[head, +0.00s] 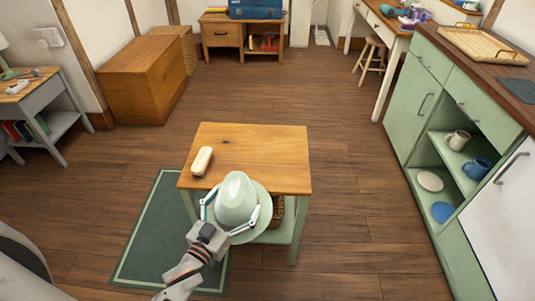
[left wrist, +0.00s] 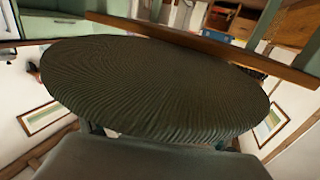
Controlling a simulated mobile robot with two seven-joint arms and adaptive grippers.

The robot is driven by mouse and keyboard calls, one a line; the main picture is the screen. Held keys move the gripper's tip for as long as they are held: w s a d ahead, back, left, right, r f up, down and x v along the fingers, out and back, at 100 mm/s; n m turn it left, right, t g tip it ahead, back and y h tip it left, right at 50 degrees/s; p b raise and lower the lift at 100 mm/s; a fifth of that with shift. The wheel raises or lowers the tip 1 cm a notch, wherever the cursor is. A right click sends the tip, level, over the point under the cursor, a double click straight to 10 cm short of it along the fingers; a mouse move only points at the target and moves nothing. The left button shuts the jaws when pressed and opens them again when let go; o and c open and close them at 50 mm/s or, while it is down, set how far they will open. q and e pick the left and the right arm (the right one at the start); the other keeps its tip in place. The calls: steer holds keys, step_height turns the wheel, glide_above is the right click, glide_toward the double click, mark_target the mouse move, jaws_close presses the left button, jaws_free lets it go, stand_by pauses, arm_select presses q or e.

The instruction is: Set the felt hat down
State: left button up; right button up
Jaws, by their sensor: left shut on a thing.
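A pale green felt hat (head: 236,198) is at the front edge of the small wooden table (head: 255,145), crown up in the head view. My left gripper (head: 232,205) is shut on the hat, with a finger along each side of the crown. The brim overlaps the tabletop's front edge in the picture; I cannot tell whether it touches the wood. In the left wrist view the hat (left wrist: 155,85) fills the middle as a dark ribbed oval, and the table's edge (left wrist: 215,46) runs behind it. My right gripper is not in view.
A cream oblong case (head: 202,160) lies on the table's left side. The tabletop's back and right are clear. A basket (head: 277,211) sits below the tabletop, partly hidden. A green rug (head: 150,250) lies at left; a green cabinet (head: 410,120) stands at right.

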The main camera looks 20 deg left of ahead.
arm_select(q)
steer(key=w+b, duration=0.1)
steer(key=w, duration=0.5)
steer(key=w+d+b, duration=0.1)
steer(key=w+b, duration=0.1)
steer(key=w, duration=0.4)
steer(key=w+d+b, duration=0.1)
steer(key=w, duration=0.5)
steer(key=shift+w+f, duration=0.25)
steer(key=shift+w, duration=0.05)
steer(key=shift+w+d+r+b, duration=0.15)
steer(key=shift+w+b, duration=0.2)
steer(key=shift+w, duration=0.5)
steer(key=w+b, duration=0.1)
steer(key=w, duration=0.2)
steer(key=shift+w+d, duration=0.1)
steer(key=shift+f+b, duration=0.25)
steer(key=shift+b, duration=0.05)
steer(key=shift+r, duration=0.25)
steer(key=o, duration=0.8)
steer(key=shift+o, duration=0.5)
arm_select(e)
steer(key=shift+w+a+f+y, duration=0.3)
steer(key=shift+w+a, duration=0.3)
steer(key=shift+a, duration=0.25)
